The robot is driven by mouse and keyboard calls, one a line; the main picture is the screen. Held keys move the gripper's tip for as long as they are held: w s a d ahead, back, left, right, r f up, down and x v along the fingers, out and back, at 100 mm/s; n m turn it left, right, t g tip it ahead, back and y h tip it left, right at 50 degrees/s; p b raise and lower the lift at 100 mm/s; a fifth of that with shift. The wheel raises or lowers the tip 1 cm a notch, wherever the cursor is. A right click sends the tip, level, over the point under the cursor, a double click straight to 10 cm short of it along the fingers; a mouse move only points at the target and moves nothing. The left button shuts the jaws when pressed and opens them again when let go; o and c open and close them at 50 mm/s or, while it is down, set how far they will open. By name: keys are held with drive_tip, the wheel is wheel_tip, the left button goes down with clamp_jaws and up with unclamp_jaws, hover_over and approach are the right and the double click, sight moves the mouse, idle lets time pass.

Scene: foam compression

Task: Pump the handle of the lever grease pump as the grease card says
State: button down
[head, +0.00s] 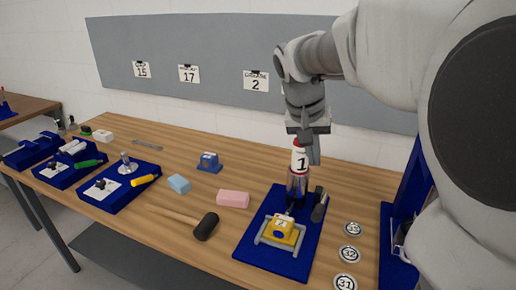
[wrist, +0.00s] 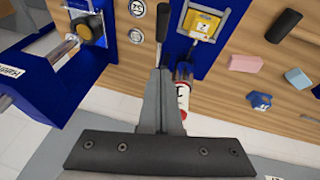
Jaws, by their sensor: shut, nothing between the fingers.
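The grease card (head: 256,81) on the grey wall board reads "GREASE" and 2. The lever grease pump stands on a blue board on the wood table. Its white and red cylinder (head: 299,160) bears a 1, and its black handle (head: 320,205) lies to the right. The wrist view also shows the handle (wrist: 176,22) and part of the cylinder (wrist: 183,98) beside my fingers. My gripper (head: 314,158) points down, shut and empty, next to the cylinder. In the wrist view its fingertips (wrist: 160,72) overlap the handle's lower end; I cannot tell whether they touch.
A yellow block in a grey frame (head: 280,230) sits on the same blue board (head: 262,258). Several round numbered discs (head: 349,254) lie to the right. A mallet (head: 206,226), a pink block (head: 233,199) and a light blue block (head: 179,183) lie to the left.

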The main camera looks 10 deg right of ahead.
hover_over(318, 206)
drive_tip(key=a, duration=0.1)
wheel_tip(318, 206, down, 8)
drive_tip(key=f, duration=0.3)
drive_tip(key=shift+s+a+f, duration=0.1)
drive_tip(key=shift+s, duration=0.25)
drive_tip(key=shift+s+f, duration=0.2)
drive_tip(key=shift+f, duration=0.25)
drive_tip(key=shift+f, duration=0.15)
